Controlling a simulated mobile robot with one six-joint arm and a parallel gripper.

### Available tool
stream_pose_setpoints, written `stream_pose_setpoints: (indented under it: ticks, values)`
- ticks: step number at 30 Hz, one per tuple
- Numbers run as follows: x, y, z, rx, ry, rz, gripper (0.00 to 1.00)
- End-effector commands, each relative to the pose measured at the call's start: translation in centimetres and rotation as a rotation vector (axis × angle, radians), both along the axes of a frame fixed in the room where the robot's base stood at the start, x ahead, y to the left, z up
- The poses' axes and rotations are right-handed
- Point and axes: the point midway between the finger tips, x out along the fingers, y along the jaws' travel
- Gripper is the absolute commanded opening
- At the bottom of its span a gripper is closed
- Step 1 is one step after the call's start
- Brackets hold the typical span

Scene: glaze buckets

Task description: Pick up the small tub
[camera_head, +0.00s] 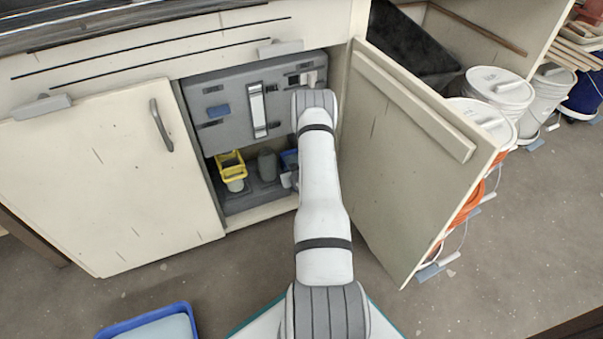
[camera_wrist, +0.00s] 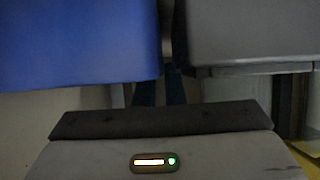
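My gripper (camera_head: 288,181) reaches low into the open cabinet, partly hidden by my arm in the head view. Just beside it a blue tub (camera_head: 289,158) shows in part. A grey tub (camera_head: 267,164) stands to its left on the cabinet floor. I cannot tell which of these is the small tub. In the wrist view a blue surface (camera_wrist: 80,45) fills the upper left and a grey surface (camera_wrist: 245,35) the upper right, both very close. Two dark fingers (camera_wrist: 160,92) show in part below them; their tips are hidden, so grip and contact are unclear.
A yellow basket (camera_head: 231,163) stands left in the cabinet, with a pale cup (camera_head: 235,185) at it. The open door (camera_head: 400,170) bounds the right, with white buckets (camera_head: 498,88) beyond. A blue bin (camera_head: 140,320) lies on the floor.

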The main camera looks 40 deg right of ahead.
Motion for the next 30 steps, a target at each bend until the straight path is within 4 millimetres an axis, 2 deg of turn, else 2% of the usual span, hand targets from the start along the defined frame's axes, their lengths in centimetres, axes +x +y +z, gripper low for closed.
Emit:
stream_pose_setpoints:
  ticks: [5,9,30]
  values:
    - [0.11,0.12,0.07,0.0,0.0,0.002,0.09]
    - [0.11,0.16,0.08,0.0,0.0,0.002,0.0]
    - [0.29,0.2,0.64,-0.003,-0.006,0.004,0.0]
